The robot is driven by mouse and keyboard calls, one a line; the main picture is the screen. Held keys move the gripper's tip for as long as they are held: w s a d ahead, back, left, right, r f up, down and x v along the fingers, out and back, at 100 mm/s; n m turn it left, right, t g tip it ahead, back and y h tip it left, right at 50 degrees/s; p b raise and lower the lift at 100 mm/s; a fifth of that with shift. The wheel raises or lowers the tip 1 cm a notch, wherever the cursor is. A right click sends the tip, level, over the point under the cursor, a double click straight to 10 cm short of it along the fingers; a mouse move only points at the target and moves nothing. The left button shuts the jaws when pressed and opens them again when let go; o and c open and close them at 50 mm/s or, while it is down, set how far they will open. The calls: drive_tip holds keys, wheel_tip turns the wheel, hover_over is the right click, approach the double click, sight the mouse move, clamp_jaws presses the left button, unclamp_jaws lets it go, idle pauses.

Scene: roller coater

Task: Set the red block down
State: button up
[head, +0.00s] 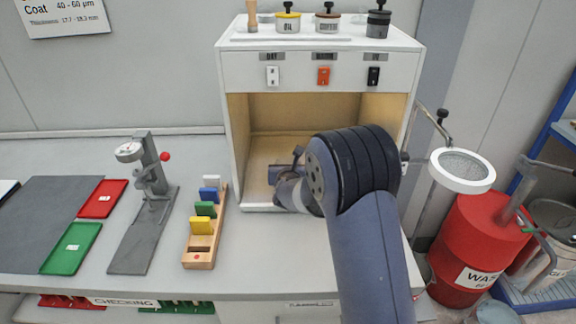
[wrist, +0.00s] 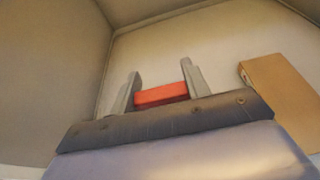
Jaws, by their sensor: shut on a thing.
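In the wrist view, a red block (wrist: 161,94) sits between the two fingers of my gripper (wrist: 160,88). The gripper is shut on it. Pale walls or panels surround it there; I cannot tell whether the block touches a surface. In the head view, my gripper (head: 283,172) reaches into the open, lit cabinet (head: 233,150). My arm hides part of the cabinet's interior, and the red block cannot be made out in that view.
A tan wooden piece (wrist: 280,98) stands right of my gripper in the wrist view. A wooden rack (head: 200,262) with several coloured pieces stands left of the cabinet. A gauge stand (head: 150,195), a green tray (head: 70,248) and a red tray (head: 103,199) lie farther left.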

drive_tip(key=shift+f, duration=0.2)
drive_tip(key=o, duration=1.1)
drive_tip(key=b+v, duration=0.2)
drive_tip(key=v, duration=0.9)
drive_tip(key=shift+b, duration=0.3)
